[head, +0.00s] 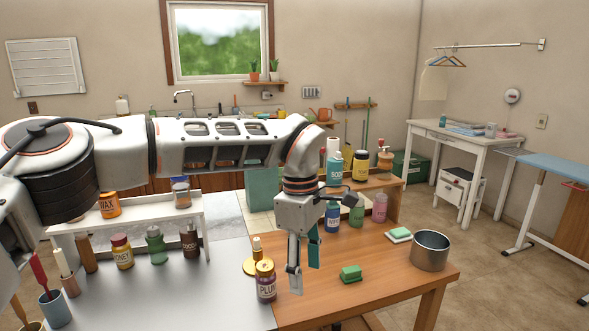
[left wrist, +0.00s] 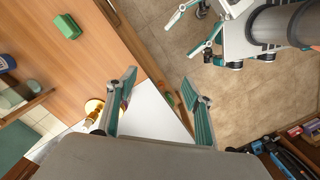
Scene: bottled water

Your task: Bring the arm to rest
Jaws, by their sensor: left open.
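My left arm reaches in from the left of the head view, over the table. Its wrist points down, and my left gripper (head: 304,279) hangs near the wooden table's front part, just right of a jar labelled PLUM (head: 266,281). Its two fingers are apart with nothing between them; in the left wrist view my left gripper (left wrist: 158,88) is also open and empty. A second gripper with teal-lined fingers, my right gripper (left wrist: 187,35), shows at the top of the left wrist view, away from the table. Its fingers look spread, with nothing seen between them.
A green sponge (head: 351,274) and a metal pot (head: 431,250) stand right of my left gripper. A white rack (head: 140,212) with jars lies left, under my arm.

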